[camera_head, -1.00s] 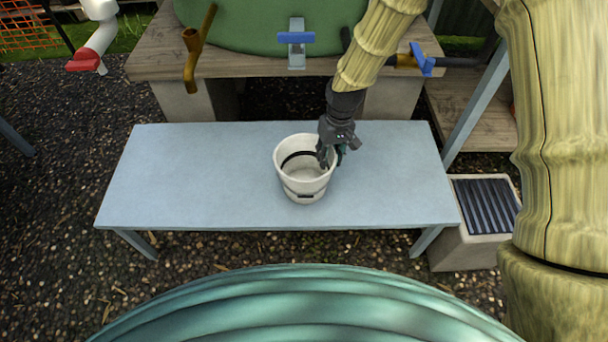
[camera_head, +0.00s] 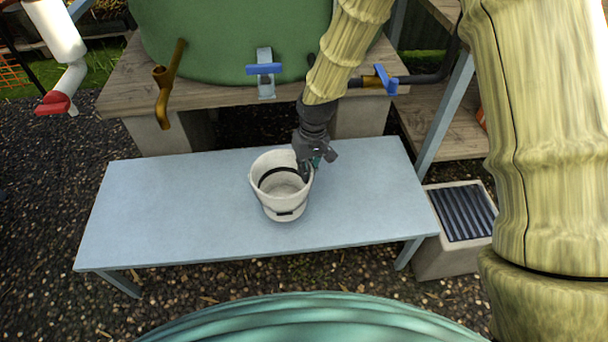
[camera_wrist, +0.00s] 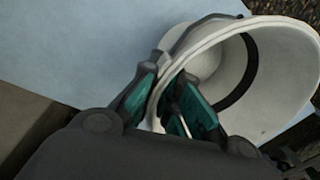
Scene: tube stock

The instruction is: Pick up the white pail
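The white pail (camera_head: 283,206) stands upright on the light blue table, right of the table's middle, with its mouth up and a dark band showing inside. It fills the right of the wrist view (camera_wrist: 280,110). My gripper (camera_head: 309,172) is at the pail's right rim in the head view. In the wrist view, my gripper (camera_wrist: 170,100) has one teal-padded finger outside the wall and the other inside, and looks shut on the rim. The exact contact is partly hidden. I cannot tell whether the pail's base is off the table.
The blue table (camera_head: 150,215) is otherwise bare. Behind it, a green tank (camera_head: 220,40) with a blue-handled tap (camera_head: 265,70) and a brown pipe (camera_head: 164,90) sits on a wooden stand. A planter-like box with a dark grate (camera_head: 462,212) stands at the right.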

